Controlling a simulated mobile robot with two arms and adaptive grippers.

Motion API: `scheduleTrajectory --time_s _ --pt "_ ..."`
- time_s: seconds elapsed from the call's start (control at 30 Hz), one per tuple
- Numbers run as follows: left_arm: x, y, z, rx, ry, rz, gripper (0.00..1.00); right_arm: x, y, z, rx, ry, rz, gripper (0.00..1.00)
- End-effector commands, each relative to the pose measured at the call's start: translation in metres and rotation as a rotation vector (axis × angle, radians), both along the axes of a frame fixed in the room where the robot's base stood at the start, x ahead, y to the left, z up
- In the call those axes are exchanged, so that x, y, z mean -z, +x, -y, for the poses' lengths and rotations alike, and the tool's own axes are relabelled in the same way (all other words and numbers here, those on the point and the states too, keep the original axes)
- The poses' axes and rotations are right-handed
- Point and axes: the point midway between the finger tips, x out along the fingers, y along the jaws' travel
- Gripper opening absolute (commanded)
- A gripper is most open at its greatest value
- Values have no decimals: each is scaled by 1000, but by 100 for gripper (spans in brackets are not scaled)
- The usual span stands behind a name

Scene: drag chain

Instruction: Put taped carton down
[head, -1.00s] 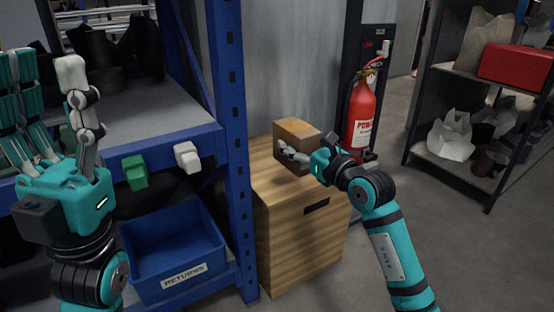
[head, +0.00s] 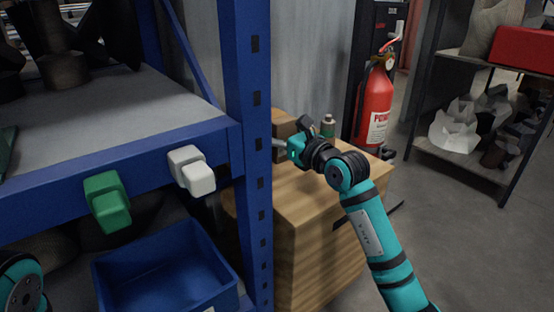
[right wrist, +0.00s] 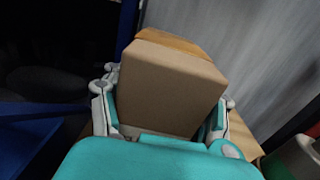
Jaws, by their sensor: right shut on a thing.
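The taped carton (head: 284,122) is a small brown box with a paler tape strip on top. In the head view it is partly hidden behind the blue shelf post and my right gripper (head: 285,146). In the right wrist view the carton (right wrist: 168,88) sits between the two fingers, which are shut on it. It is over the far left part of the wooden crate top (head: 350,172); whether its base touches the wood is hidden. Only a dark and teal piece of my left arm shows at the bottom left, and its gripper is out of view.
The blue shelf post (head: 245,130) stands close left of the carton. A small bottle (head: 327,126) and a red fire extinguisher (head: 377,105) are behind and to the right. A blue bin (head: 165,270) sits below the shelf. The crate's right top is clear.

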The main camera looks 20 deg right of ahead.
Motion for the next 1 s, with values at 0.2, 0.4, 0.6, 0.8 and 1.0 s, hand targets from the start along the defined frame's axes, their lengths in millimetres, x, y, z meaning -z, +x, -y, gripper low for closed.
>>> scheduleTrajectory --time_s 0.2,0.4,0.6,0.8,1.0 --pt "9 -6 0 -1 1 16 40 21 0 0 0 1 2 18" --pt "29 -9 0 -1 1 24 40 50 0 0 0 -1 1 18" --pt "28 -9 1 -1 1 23 40 50 0 0 0 0 2 18" --pt "28 -9 1 -1 2 24 40 53 0 0 0 -1 -1 60" --pt "28 -9 1 -1 2 25 40 53 0 0 0 -1 0 86"
